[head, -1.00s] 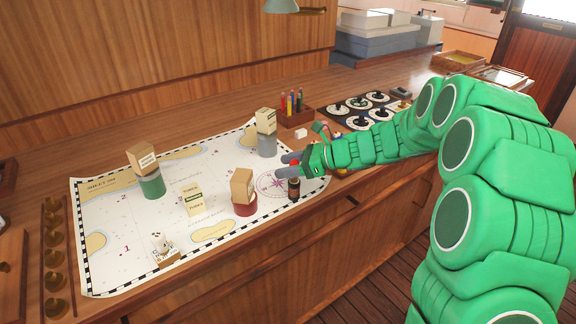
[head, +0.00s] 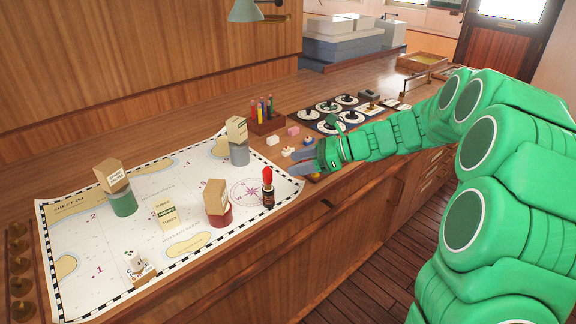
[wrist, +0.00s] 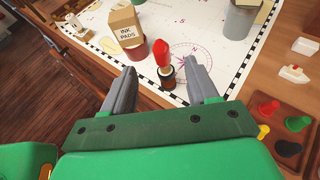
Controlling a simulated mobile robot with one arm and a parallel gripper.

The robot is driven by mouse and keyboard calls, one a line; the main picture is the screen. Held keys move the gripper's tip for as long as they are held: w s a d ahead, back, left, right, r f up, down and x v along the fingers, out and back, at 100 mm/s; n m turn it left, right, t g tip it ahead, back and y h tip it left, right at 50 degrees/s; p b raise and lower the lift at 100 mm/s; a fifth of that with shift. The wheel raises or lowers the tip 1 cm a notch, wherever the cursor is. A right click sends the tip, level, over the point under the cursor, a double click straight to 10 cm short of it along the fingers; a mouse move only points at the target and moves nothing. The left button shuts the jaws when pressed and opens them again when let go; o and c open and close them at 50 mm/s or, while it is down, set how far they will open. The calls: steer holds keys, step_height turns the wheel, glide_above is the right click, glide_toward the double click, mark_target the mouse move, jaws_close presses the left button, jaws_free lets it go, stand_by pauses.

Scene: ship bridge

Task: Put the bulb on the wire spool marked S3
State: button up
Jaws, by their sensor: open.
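The red bulb (head: 267,177) stands upright on a small dark spool (head: 268,198) at the chart's right part, near the compass rose. In the wrist view the red bulb (wrist: 163,54) has a pale base and rests on the dark spool (wrist: 168,82). Its marking is too small to read. My gripper (head: 296,161) is open and empty, to the right of the bulb in the head view. In the wrist view its fingers point toward the bulb, which shows between and beyond the fingertips, apart from them.
The chart (head: 190,190) holds a green cylinder (head: 122,203), a grey one (head: 240,156) and a red one (head: 217,217), each with a box on top. A pencil holder (head: 267,124) stands behind. Small boats and colored pegs (wrist: 268,109) lie right of the chart.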

steer(key=s+d+r+n+g+h, duration=0.2)
steer(key=s+n+h, duration=0.6)
steer(key=s, duration=1.5)
steer(key=s+d+f+n+h, duration=0.1)
steer(key=s+d+n+h, duration=0.1)
steer(key=s+d+n, duration=0.3)
steer(key=s+d+f+n+h, duration=0.1)
steer(key=s+d+n+h, duration=0.2)
steer(key=s+d, duration=0.6)
steer(key=s+n, duration=0.2)
steer(key=s, duration=0.3)
steer(key=shift+d+f+n+g, duration=0.25)
steer(key=shift+n+g, duration=0.05)
steer(key=shift+s, duration=0.1)
